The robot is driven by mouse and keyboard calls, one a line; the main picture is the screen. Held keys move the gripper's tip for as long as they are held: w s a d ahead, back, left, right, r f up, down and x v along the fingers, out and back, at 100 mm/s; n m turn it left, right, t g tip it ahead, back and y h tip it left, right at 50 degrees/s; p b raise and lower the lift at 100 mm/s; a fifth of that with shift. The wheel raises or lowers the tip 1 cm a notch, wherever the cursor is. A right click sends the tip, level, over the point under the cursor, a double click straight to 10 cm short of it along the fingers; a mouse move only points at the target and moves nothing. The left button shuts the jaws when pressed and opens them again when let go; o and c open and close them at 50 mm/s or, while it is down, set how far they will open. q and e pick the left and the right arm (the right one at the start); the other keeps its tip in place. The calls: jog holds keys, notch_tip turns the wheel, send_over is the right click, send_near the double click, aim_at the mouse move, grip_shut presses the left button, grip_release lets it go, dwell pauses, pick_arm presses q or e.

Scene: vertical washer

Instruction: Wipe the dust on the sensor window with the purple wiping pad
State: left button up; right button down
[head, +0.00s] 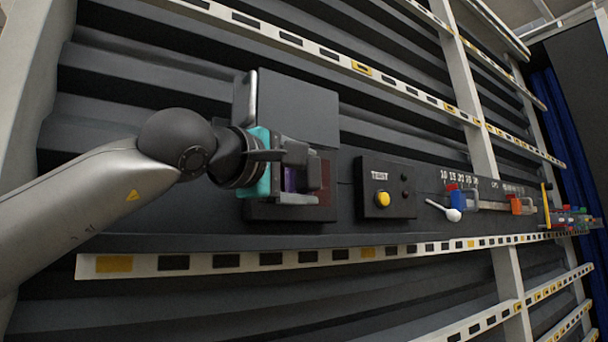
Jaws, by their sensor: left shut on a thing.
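My left gripper (303,178) comes in from the left and is shut on the purple wiping pad (289,180). Only a small purple patch of the pad shows between the dark jaw parts. The gripper is in front of a dark wall unit. A dark reddish panel (326,182), which looks like the sensor window, shows just right of the fingers. The gripper hides most of it, and I cannot make out dust on it. I cannot tell whether the pad touches the panel. My right gripper is not in view.
A dark square plate (298,108) stands above the gripper. To the right is a black box (387,188) with a yellow button (383,198). Further right are a white lever (447,211), a scale with coloured sliders (490,200) and several coloured knobs. A perforated rail (300,257) runs below.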

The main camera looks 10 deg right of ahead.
pick_arm(q)
jog(key=shift+w+a+p, duration=0.25)
jog(key=shift+w+p, duration=0.1)
jog(key=shift+w, duration=0.15)
jog(key=shift+w+a+p, duration=0.2)
jog(key=shift+w+p, duration=0.15)
jog(key=shift+w, duration=0.15)
jog(key=shift+d, duration=0.15)
